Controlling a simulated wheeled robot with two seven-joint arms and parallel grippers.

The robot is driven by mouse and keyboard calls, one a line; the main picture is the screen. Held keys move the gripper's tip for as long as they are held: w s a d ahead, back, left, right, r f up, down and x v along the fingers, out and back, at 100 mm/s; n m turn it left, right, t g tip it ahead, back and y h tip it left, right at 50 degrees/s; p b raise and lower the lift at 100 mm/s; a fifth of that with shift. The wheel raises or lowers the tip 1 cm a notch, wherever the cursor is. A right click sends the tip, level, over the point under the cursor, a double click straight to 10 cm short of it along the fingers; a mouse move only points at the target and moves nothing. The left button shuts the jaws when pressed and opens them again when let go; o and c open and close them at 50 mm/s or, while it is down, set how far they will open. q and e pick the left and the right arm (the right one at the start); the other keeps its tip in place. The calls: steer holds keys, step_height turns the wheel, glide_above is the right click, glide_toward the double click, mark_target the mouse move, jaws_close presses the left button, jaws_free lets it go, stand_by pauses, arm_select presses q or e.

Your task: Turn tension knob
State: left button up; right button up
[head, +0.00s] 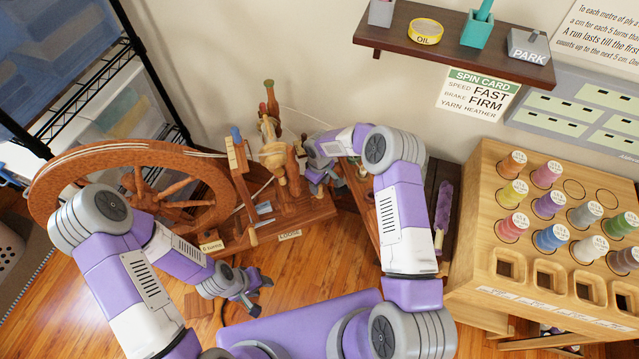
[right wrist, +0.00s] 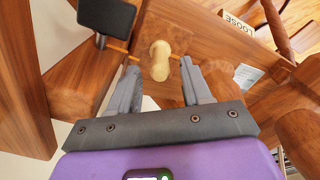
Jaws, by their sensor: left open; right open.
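A spinning wheel with a large wooden wheel (head: 75,165) stands against the wall. In the right wrist view a pale rounded wooden knob (right wrist: 160,62), which looks like the tension knob, stands out from a wooden board (right wrist: 205,35). My right gripper (right wrist: 159,78) is open, with one finger on each side of the knob. A gap shows beside each finger, and I cannot tell whether either touches. In the head view my right gripper (head: 318,178) is at the wheel's right end, and I cannot make out the knob there. My left gripper (head: 252,292) is open and empty above the floor, low in front of the wheel.
A "LOOSE" label (head: 290,235) lies on the wheel's base. A dark block (right wrist: 107,15) sits near my right gripper's left finger. A wooden spool rack (head: 480,215) stands at the right. A wall shelf (head: 395,40) hangs above. Floor in front is partly clear.

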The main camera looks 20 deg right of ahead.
step_height(320, 180, up, 7)
steer(key=shift+p, duration=1.1)
arm_select(q)
step_height(320, 180, up, 2)
steer(key=shift+r, duration=0.25)
